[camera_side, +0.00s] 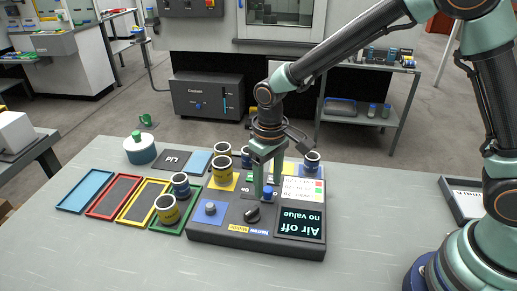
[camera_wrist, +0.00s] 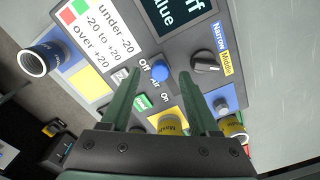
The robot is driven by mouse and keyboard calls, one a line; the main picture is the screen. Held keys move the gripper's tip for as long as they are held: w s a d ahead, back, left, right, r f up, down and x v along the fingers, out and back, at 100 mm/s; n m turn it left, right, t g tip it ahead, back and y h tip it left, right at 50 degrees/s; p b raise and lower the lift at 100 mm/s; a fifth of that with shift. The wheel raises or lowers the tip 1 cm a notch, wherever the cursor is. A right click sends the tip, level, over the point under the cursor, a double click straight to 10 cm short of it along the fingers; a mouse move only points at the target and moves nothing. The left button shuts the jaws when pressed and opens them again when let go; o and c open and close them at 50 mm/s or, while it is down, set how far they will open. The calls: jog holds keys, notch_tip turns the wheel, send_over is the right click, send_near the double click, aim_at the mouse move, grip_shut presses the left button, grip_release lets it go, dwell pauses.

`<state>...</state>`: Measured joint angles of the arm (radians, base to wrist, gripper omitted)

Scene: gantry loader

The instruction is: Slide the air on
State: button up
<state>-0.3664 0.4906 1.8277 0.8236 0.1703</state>
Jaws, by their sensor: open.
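The grey gauge panel (camera_side: 225,228) stands on the table; its dark display (camera_side: 301,224) reads "Air off, no value". A blue slider knob (camera_wrist: 160,70), which also shows in the side view (camera_side: 268,194), sits by the "Off" label, with "Air" and "On" printed along its track. My gripper (camera_side: 266,188) points down over the panel. In the wrist view my gripper (camera_wrist: 159,74) is open, with one finger on each side of the blue knob and gaps between; I cannot tell the exact height.
A black rotary knob (camera_wrist: 206,63) marked Narrow and Middle is close to one finger. Ringed cups stand on coloured pads, including a blue-banded one (camera_side: 312,162). Coloured trays (camera_side: 115,197) lie at left.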

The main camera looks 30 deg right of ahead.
jog(key=shift+f, duration=0.6)
grip_shut()
dwell(1.1)
